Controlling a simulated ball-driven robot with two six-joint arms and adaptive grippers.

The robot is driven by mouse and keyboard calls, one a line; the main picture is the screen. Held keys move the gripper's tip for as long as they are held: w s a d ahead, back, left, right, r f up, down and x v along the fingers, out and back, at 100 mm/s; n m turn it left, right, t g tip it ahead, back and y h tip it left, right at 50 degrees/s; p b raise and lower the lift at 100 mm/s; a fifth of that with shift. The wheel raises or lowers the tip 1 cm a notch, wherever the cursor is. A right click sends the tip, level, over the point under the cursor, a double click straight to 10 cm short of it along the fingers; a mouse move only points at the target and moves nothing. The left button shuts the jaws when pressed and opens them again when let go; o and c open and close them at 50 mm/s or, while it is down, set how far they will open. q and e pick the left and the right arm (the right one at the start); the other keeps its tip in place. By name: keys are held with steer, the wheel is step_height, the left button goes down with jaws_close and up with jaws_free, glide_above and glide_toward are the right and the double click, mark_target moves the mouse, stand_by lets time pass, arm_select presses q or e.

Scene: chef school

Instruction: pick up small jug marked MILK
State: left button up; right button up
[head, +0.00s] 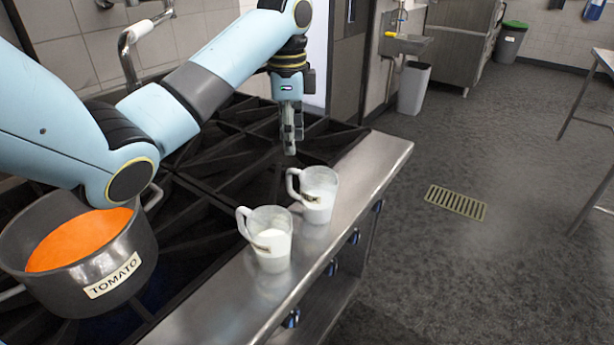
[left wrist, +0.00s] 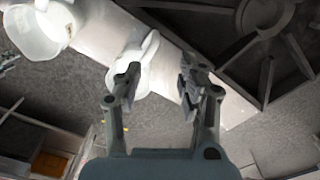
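Two small white jugs with handles stand upright on the steel front ledge of the stove in the head view: a nearer jug (head: 272,245) and a farther jug (head: 317,196). Each has a small label, too small to read, so I cannot tell which is marked MILK. My left gripper (head: 290,146) points down just beyond the farther jug, apart from it in the head view. In the left wrist view, my left gripper (left wrist: 160,80) is open with nothing held. One jug (left wrist: 147,68) shows partly behind its left finger; the other jug (left wrist: 38,32) is at upper left. My right gripper is out of view.
The steel ledge (head: 372,160) is clear beyond the jugs. Knobs line its front. Open floor (head: 420,270) lies to the right.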

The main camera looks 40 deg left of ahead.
mark_target(288, 171)
arm_select(q)
steer(key=f, duration=0.4)
steer(key=shift+s+d, duration=0.35)
steer(key=shift+f, duration=0.4)
steer(key=shift+a+f, duration=0.2)
steer(key=shift+f, duration=0.1)
step_height(288, 171, down, 4)
steer(key=shift+s+a+f, duration=0.1)
steer(key=shift+a+f, duration=0.05)
steer(key=shift+f, duration=0.3)
jaws_close()
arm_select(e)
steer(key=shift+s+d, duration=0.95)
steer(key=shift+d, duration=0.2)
